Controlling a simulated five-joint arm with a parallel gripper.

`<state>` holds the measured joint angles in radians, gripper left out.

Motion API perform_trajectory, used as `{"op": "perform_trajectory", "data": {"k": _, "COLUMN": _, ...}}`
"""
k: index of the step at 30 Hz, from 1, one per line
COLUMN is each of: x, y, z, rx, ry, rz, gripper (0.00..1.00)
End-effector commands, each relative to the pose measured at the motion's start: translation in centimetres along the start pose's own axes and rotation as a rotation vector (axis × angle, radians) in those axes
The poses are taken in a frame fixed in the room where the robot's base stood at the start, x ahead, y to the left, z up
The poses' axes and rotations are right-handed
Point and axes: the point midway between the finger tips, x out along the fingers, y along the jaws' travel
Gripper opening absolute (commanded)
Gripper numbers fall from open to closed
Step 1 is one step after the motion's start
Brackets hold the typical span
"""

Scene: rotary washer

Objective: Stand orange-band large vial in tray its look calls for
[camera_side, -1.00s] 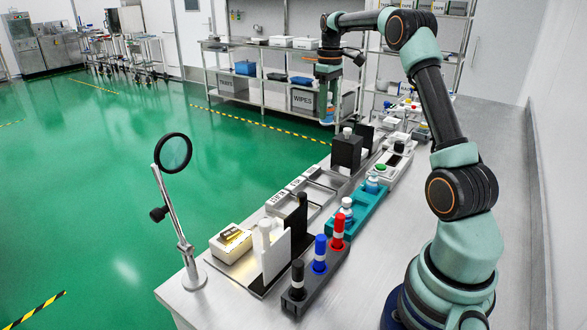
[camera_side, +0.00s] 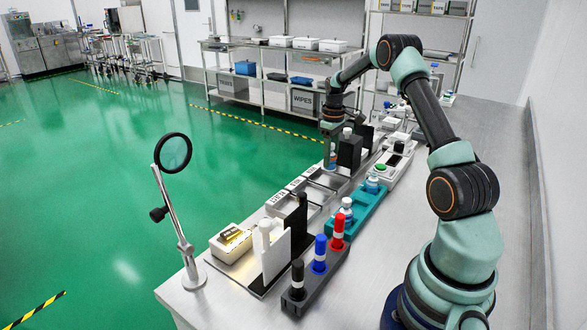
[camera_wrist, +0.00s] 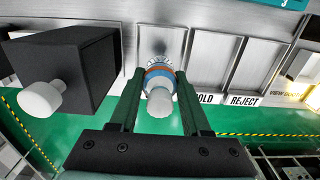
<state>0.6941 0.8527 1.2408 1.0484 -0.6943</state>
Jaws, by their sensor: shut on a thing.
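My gripper (camera_wrist: 158,92) is shut on the orange-band large vial (camera_wrist: 159,72), which has a white cap, an orange band and a blue part. In the side view the vial (camera_side: 332,161) hangs upright below my gripper (camera_side: 332,137), at the far end of the tray row. In the wrist view it is over or in the far metal tray (camera_wrist: 176,38), whose label is hidden; I cannot tell whether it touches the floor. Beside that are the HOLD tray (camera_wrist: 213,60) and the REJECT tray (camera_wrist: 262,55).
A black block with a white knob (camera_wrist: 75,65) stands close beside the vial. A teal rack (camera_side: 367,206) with vials, a rack of markers (camera_side: 318,278) and a magnifier on a stand (camera_side: 173,153) share the bench. Bare bench lies at right.

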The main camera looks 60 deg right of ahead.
Motion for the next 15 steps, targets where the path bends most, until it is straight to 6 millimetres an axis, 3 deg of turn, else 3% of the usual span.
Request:
{"op": "perform_trajectory", "data": {"k": 11, "x": 4.1, "y": 0.0, "z": 0.0, "rx": 0.0, "ry": -0.001, "rz": 0.0, "gripper": 0.0}}
{"op": "perform_trajectory", "data": {"k": 15, "x": 4.4, "y": 0.0, "z": 0.0, "rx": 0.0, "ry": 0.001, "rz": 0.001, "gripper": 0.0}}
